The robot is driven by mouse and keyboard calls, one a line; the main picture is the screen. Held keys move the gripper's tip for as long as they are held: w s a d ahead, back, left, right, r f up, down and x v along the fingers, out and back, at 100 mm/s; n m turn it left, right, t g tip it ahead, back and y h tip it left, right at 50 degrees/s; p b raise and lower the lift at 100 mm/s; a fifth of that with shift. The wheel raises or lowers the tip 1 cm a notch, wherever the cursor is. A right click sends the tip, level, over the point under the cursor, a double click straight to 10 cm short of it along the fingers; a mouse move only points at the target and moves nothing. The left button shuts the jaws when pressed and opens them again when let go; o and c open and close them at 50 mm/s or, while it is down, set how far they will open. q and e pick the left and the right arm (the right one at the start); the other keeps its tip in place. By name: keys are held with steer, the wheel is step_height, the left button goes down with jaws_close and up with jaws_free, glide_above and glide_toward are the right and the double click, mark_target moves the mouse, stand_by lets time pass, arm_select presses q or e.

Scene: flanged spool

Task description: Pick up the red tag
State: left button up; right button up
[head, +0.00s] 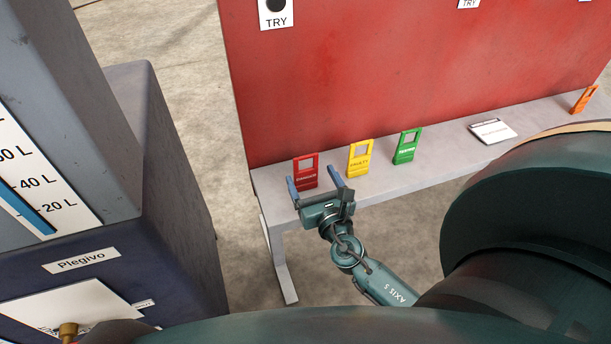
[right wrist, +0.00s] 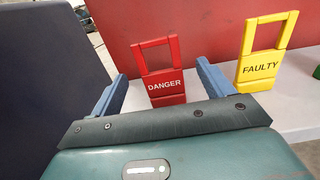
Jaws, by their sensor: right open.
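The red tag (head: 306,172) stands upright at the left end of a pale shelf, against a red panel. In the right wrist view the red tag (right wrist: 162,82) reads DANGER and has an open loop at its top. My right gripper (head: 314,181) is open, its two blue fingers pointing at the red tag. In the right wrist view the fingers of my right gripper (right wrist: 162,82) lie left and right of the tag, with gaps on both sides. I cannot tell whether the fingertips reach past its front face. My left gripper is not in view.
A yellow FAULTY tag (head: 359,160) stands right of the red tag, then a green tag (head: 407,146), a white card (head: 492,131) and an orange tag (head: 584,99). The shelf (head: 395,181) backs onto the red panel (head: 400,75). A dark cabinet (head: 165,190) stands at the left.

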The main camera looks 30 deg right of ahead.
steer(key=x, duration=0.6)
steer(key=shift+w+f, duration=0.2)
steer(key=shift+w, duration=0.1)
steer(key=c, duration=1.1)
